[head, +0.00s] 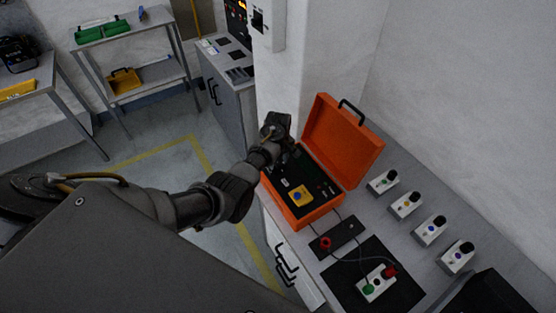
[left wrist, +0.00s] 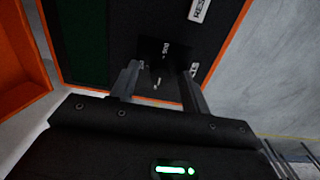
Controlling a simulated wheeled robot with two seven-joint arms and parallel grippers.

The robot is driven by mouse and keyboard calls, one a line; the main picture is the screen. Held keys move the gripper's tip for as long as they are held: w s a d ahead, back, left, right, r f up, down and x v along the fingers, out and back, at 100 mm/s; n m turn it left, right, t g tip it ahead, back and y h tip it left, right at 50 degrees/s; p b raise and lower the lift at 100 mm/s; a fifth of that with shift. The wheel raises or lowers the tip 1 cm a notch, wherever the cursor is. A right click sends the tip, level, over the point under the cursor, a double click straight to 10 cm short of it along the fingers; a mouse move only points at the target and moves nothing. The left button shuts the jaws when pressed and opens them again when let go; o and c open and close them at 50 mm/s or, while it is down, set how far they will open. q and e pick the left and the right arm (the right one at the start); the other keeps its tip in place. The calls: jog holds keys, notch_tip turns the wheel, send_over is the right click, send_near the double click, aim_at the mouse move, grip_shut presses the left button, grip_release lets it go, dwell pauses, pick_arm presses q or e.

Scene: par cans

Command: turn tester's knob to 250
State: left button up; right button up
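The tester is an orange case (head: 303,213) with its lid (head: 342,140) raised, on the bench along the wall in the head view. Its black panel carries a yellow block (head: 300,195). My left gripper (head: 285,152) is over the far left part of the panel, and hides what lies under it. In the left wrist view the two fingers (left wrist: 162,75) stand apart on either side of a dark dial area (left wrist: 165,50) marked 500. The knob itself is too dark to make out, and contact cannot be told. My right gripper is not in view.
Several small boxes with coloured buttons (head: 405,206) line the wall side of the bench. A black mat (head: 350,265) in front holds a box with a green and a red plug (head: 376,284); cables run from there to the case. The orange lid stands close to my gripper.

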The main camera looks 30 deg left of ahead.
pick_arm(q)
jog(key=c, duration=0.9)
jog(key=shift+m, duration=0.4)
jog(key=m, duration=0.2)
jog(key=shift+m, duration=0.4)
jog(key=m, duration=0.5)
jog(key=shift+r, duration=0.1)
jog(key=m, duration=0.4)
jog(key=shift+m, duration=0.4)
jog(key=m, duration=0.4)
jog(key=shift+w, duration=0.1)
jog(key=shift+m, duration=0.3)
